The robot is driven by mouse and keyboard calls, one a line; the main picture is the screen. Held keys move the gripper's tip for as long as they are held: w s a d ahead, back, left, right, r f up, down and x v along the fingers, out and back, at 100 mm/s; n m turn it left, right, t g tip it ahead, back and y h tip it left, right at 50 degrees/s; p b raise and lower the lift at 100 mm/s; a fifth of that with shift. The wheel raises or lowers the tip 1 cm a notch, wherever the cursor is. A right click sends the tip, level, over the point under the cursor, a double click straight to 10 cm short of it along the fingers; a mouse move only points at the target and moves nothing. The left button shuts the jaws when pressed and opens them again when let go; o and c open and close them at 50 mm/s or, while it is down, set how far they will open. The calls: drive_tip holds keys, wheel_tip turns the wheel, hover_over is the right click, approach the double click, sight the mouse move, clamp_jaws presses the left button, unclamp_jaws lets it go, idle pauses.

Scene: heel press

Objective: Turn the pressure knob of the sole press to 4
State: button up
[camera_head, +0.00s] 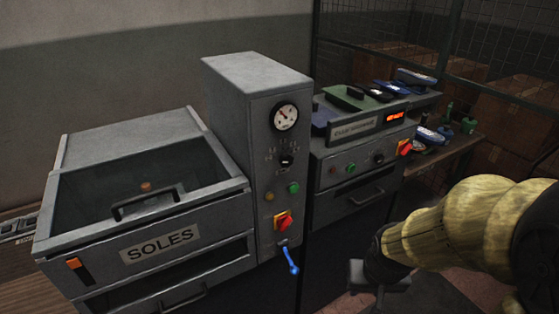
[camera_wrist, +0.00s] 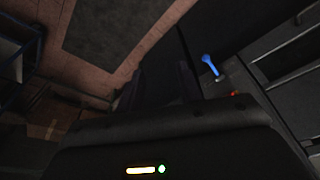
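The sole press (camera_head: 160,215) is a grey machine with a label reading SOLES, at the left in the head view. Its tall control column (camera_head: 235,115) carries a round gauge (camera_head: 285,116) on top. The black pressure knob (camera_head: 287,160) sits below the gauge, ringed by marks too small to read. My gripper (camera_head: 378,290) is low at the right of the column, well apart from the knob. The wrist view shows the floor and the blue lever (camera_wrist: 209,65), not the knob.
Below the knob are yellow and green buttons, a red switch (camera_head: 284,222) and a blue lever (camera_head: 291,262) that sticks out. A second machine (camera_head: 355,165) with a red display stands right of the column. A wooden bench (camera_head: 455,150) and a wire fence are behind.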

drive_tip(key=shift+s, duration=0.1)
drive_tip(key=shift+o, duration=0.8)
drive_tip(key=o, duration=0.3)
drive_tip(key=shift+r, duration=0.15)
drive_tip(key=w+a+r+n+t+y+p, duration=0.3)
drive_tip(key=w+r, duration=0.3)
drive_tip(key=r, duration=0.3)
drive_tip(key=w+a+r+n+t+y+p, duration=0.4)
drive_tip(key=w+a+r+t+p, duration=0.2)
drive_tip(key=r, duration=0.4)
drive_tip(key=shift+w+a+n, duration=0.2)
drive_tip(key=shift+w+n, duration=0.1)
drive_tip(key=shift+w, duration=0.4)
drive_tip(key=shift+p, duration=0.3)
